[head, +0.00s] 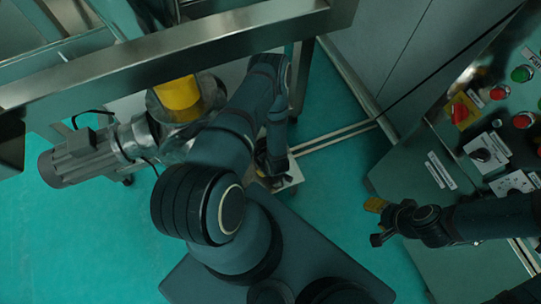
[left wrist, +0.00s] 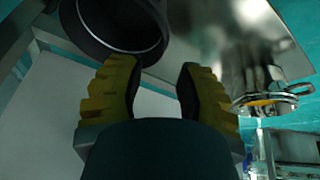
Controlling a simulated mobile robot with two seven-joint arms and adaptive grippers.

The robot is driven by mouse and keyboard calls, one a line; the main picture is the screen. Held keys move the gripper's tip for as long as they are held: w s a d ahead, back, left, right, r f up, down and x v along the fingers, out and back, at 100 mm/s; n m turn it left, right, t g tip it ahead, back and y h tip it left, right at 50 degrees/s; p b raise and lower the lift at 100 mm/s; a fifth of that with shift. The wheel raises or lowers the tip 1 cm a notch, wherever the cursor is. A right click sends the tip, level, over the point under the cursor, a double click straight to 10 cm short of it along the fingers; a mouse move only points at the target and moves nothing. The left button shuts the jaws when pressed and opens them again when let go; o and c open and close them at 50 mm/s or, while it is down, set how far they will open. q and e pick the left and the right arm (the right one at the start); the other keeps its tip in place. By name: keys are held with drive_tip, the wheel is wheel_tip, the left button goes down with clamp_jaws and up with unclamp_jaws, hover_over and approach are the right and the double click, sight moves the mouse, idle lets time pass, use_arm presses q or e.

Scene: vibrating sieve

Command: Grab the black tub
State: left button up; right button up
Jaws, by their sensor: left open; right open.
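The black tub (left wrist: 118,28) shows in the left wrist view at the top, cut off by the frame, with its round dark rim and hollow inside facing me. My left gripper (left wrist: 160,80) is open there, with its two yellow ridged fingers spread apart below the tub's rim. Nothing shows between the fingers. Whether a finger touches the rim I cannot tell. In the head view the left gripper is mostly hidden by my own arm, and I cannot make out the tub. My right gripper (head: 377,221) is open and empty beside the control panel.
A steel frame (head: 170,55) crosses the upper left of the head view. A grey motor (head: 85,160) and a yellow cylinder (head: 178,93) are below it. A control panel (head: 480,135) with buttons stands at the right. Green floor (head: 335,190) is clear between.

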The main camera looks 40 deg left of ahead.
use_arm(q)
drive_tip(key=b+x, duration=0.1)
drive_tip(key=x, duration=0.5)
drive_tip(key=shift+a+f+b, duration=0.1)
drive_tip(key=shift+f+b, duration=0.25)
drive_tip(key=shift+b+x, duration=1.1)
drive_tip(key=shift+x, duration=1.55)
drive_tip(key=shift+a+r, duration=0.1)
drive_tip(key=shift+a, duration=0.05)
clamp_jaws()
